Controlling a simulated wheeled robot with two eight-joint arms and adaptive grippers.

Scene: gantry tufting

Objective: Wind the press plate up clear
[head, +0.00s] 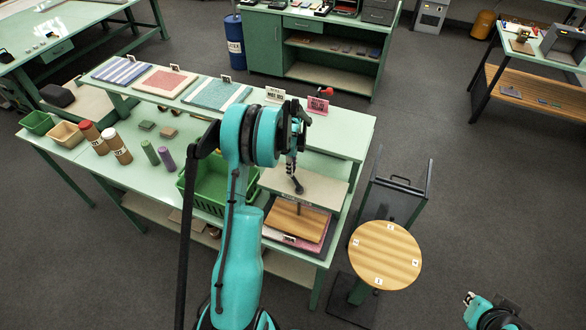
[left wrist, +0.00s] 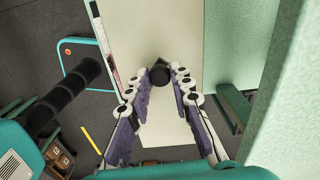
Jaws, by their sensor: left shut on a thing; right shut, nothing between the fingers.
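The press plate (head: 296,222) is a wooden board low under the right end of the bench. A pink piece (head: 322,252) shows at its front edge; I cannot tell whether they touch. A dark screw part (head: 297,186) stands above the plate, at a beige cross-board (head: 273,181). My left gripper (head: 292,168) reaches down over this part, partly hidden by its own arm. In the left wrist view a dark round knob (left wrist: 159,75) sits between its fingertips, and it is shut on that knob. My right gripper (head: 469,297) is shut and empty at the bottom right, away from the bench.
A green basket (head: 209,190) stands left of the press. Brown bottles, small rolls and bins stand further left on the bench. A round wooden-topped stool (head: 386,255) and a dark upright frame (head: 398,194) stand to the right. A red-knobbed lever (head: 326,91) rises behind.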

